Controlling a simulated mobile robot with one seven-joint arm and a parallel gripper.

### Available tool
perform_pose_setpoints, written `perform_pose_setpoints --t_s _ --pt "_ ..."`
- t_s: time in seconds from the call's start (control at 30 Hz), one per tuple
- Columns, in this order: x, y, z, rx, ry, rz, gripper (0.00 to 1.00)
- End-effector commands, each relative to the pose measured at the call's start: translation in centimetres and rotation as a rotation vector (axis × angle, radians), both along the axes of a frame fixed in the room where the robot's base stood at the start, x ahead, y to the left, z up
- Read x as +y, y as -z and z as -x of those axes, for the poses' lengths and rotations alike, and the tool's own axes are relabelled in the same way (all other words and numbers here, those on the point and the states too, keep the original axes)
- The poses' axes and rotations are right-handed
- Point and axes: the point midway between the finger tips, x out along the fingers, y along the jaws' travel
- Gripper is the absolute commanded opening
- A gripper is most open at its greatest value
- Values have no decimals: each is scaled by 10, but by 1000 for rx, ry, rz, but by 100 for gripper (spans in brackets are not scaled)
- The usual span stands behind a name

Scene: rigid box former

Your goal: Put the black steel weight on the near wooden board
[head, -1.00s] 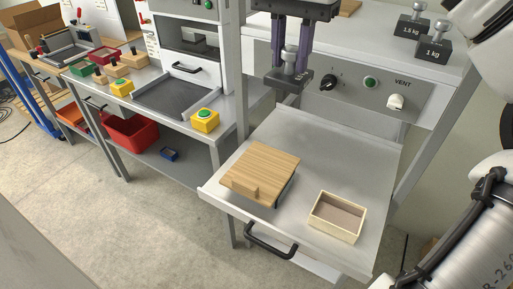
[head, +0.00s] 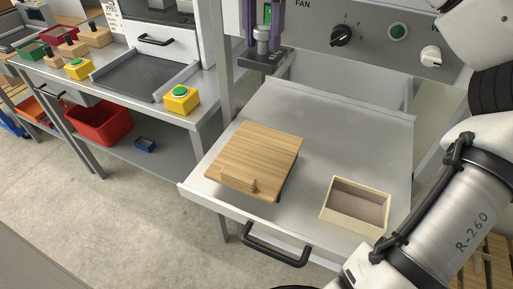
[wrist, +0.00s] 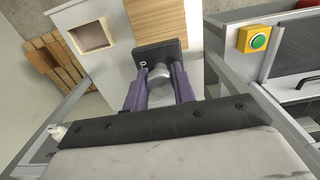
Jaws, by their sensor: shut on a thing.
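My gripper (head: 262,38) is at the top of the head view, its purple fingers shut on the knob of the black steel weight (head: 258,62). The weight is a dark block with a grey knob, held in the air behind the wooden board, above the back of the pulled-out shelf. In the wrist view my gripper (wrist: 160,84) holds the weight (wrist: 158,55) in front of the board. The wooden board (head: 262,152) lies on the shelf at its left, with a small wooden block on its near edge. It also shows in the wrist view (wrist: 160,20).
An open wooden box (head: 357,205) stands on the grey shelf (head: 330,130), right of the board. The shelf has a black handle (head: 275,245) at its front. A yellow box with a green button (head: 181,99) is on the bench to the left. A control panel (head: 370,35) rises behind.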

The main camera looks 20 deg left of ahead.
Motion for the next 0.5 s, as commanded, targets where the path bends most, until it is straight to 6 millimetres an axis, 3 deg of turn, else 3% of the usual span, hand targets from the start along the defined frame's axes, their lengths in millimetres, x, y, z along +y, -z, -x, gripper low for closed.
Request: perform_pose_setpoints --t_s 0.5 --pt "-1 118 1 2 -1 0 0"
